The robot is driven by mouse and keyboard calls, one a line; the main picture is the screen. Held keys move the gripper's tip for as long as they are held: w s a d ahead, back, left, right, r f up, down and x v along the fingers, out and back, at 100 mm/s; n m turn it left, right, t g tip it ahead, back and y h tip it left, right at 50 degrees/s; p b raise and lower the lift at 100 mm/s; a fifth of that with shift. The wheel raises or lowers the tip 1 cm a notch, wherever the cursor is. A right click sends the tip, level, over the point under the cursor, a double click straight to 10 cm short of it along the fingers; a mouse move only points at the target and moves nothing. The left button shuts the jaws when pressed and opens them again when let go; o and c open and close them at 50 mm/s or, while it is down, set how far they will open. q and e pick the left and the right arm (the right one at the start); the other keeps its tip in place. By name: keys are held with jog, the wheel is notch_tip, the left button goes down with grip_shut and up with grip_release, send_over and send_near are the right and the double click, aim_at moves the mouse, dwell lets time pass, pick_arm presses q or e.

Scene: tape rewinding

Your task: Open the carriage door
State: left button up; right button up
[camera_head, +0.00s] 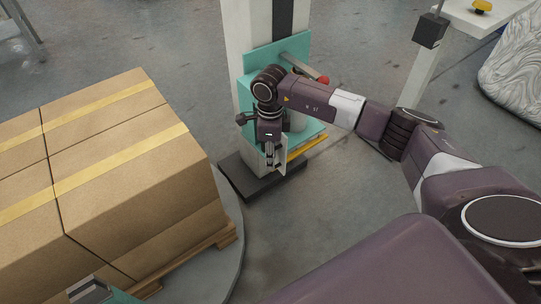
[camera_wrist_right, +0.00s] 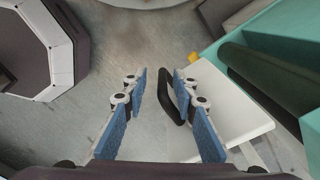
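The teal carriage (camera_head: 309,132) sits on a pale upright column. Its white door (camera_head: 283,153) shows as a narrow panel beside my right gripper (camera_head: 270,158). In the right wrist view the white door (camera_wrist_right: 235,115) is at the right, with a black handle (camera_wrist_right: 168,98) on it. My right gripper (camera_wrist_right: 159,78) is open, its blue-padded fingers apart. The handle shows close to the inner side of the right-hand finger, which hides part of it. Whether they touch I cannot tell. The carriage's teal wall and a dark green roll show behind the door. My left gripper is not in view.
Taped cardboard boxes (camera_head: 130,155) stand on a wooden pallet on a round grey turntable (camera_head: 232,240) at the left. The column (camera_head: 237,50) has a dark base (camera_head: 262,187). A yellow bar (camera_head: 308,147) runs low along the carriage.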

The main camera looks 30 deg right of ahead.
jog(key=shift+w+r, duration=0.1)
jog(key=shift+w, duration=0.05)
jog(key=shift+r, duration=0.3)
notch_tip(320, 180, up, 11)
jog(key=shift+r, duration=0.1)
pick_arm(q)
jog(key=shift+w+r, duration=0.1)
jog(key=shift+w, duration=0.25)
pick_arm(e)
jog(key=shift+a, duration=0.1)
